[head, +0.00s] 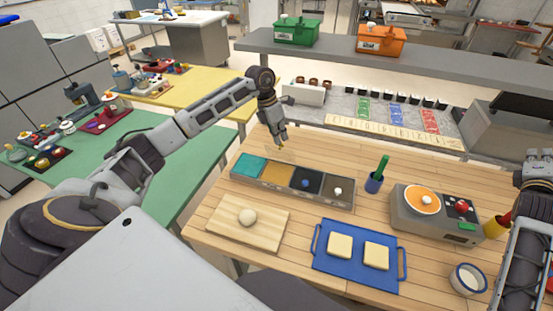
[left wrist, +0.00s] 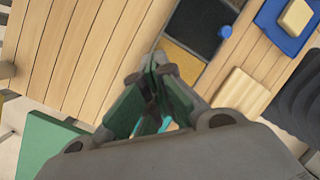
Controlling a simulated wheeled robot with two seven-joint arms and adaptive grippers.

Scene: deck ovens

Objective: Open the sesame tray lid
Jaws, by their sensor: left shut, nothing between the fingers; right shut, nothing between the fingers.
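A long grey tray unit (head: 270,187) with several compartments lies on the wooden table. From left to right its sections look teal, amber, dark with a blue knob (head: 305,183), and dark with a white knob (head: 338,190). No label tells me which one holds sesame. A faint pale see-through shape stands behind the amber section; I cannot tell if it is a raised lid. My left gripper (head: 282,146) is shut and empty just behind the tray unit; the left wrist view shows its closed fingers (left wrist: 158,66). My right gripper (head: 533,164) is shut at the right edge.
A cutting board (head: 270,239) with a dough ball and a blue tray (head: 358,275) with two pale squares are in front. A green-handled tool in a blue cup (head: 374,183) and a grey machine (head: 410,231) stand right. A shelf (head: 420,67) crosses behind.

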